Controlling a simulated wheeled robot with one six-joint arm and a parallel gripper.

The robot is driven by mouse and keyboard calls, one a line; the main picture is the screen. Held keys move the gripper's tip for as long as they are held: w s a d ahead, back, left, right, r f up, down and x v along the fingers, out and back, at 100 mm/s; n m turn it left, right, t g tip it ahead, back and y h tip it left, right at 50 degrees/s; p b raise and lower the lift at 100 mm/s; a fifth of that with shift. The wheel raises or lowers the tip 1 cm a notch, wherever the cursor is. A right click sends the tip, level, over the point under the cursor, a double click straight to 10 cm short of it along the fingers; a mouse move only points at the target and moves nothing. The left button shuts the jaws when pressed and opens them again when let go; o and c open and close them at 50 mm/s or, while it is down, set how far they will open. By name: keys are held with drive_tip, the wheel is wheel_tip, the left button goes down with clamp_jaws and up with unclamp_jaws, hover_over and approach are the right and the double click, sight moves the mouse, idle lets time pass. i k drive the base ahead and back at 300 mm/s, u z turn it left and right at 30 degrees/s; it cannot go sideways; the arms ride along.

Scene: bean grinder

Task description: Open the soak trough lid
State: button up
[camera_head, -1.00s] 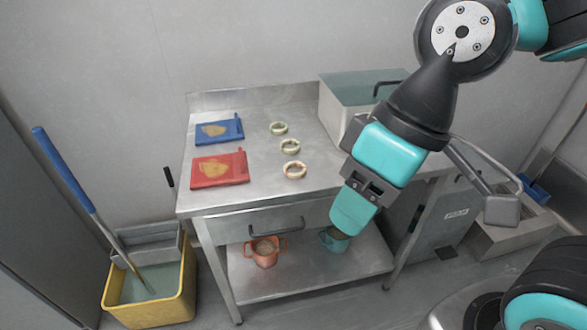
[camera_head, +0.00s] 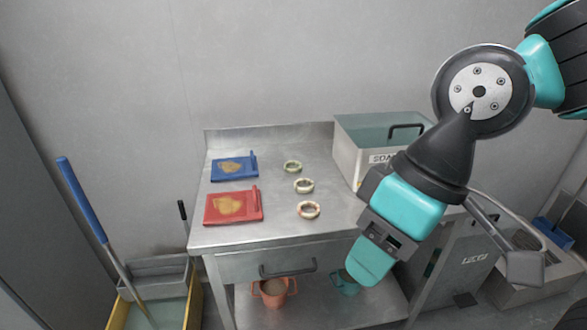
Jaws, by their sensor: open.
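The soak trough (camera_head: 357,160) is a pale metal box at the back right of the steel table, with part of a label showing on its front. Its lid (camera_head: 370,128) is a greenish, glassy panel with a dark bar handle (camera_head: 406,127) near its right side; it looks shut. My gripper (camera_head: 367,272) hangs in front of the table's right front edge, pointing down, below and in front of the trough and apart from it. It is open and I see nothing in it. My arm hides the trough's lower right part.
An orange pot (camera_head: 270,292) and a teal pot (camera_head: 343,283) stand on the lower shelf. A yellow mop bucket (camera_head: 123,310) is at left, a locker (camera_head: 463,258) at right.

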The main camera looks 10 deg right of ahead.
sight(394, 127)
drive_tip(key=z, duration=0.45)
drive_tip(key=i, duration=0.5)
drive_tip(key=u, duration=0.05)
